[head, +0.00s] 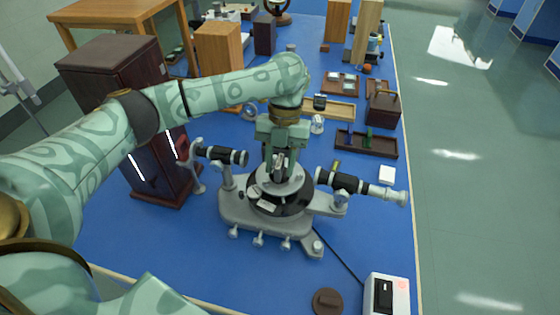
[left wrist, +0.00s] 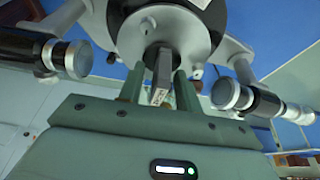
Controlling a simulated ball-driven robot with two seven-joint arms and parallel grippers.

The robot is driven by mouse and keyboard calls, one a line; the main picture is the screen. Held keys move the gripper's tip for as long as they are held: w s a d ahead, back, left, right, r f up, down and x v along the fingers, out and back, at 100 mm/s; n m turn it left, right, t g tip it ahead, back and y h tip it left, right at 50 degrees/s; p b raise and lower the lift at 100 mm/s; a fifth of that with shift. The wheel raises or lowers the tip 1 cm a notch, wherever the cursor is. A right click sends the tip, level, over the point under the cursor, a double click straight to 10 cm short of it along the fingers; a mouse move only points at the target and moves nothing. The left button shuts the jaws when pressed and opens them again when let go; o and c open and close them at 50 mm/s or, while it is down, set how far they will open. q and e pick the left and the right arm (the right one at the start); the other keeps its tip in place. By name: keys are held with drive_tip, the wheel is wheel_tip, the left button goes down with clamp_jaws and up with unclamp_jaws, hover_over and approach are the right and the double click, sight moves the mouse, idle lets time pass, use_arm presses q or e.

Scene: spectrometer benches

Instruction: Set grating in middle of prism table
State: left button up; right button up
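The spectrometer (head: 235,210) stands on the blue bench, with the grey round prism table (head: 297,184) at its middle; the table also shows in the wrist view (left wrist: 195,35). The grating (left wrist: 161,72), a small dark upright slab with a pale labelled edge, stands near the middle of the prism table. My left gripper (head: 281,156) points down over the table. Its two green fingers (left wrist: 160,88) are on either side of the grating, with narrow gaps showing, so it looks open around it. In the head view the gripper partly hides the grating. My right gripper is not in view.
A black telescope tube (head: 345,183) and a collimator tube (head: 222,155) flank the prism table closely. A dark cabinet (head: 125,75) stands at left. Wooden trays (head: 366,144) lie behind at right. A white power box (head: 386,296) and brown disc (head: 327,301) are in front.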

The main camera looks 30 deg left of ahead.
use_arm(q)
drive_tip(key=shift+r, duration=0.1)
drive_tip(key=p+v, duration=0.4)
drive_tip(key=v, duration=0.8)
drive_tip(key=shift+w, duration=0.1)
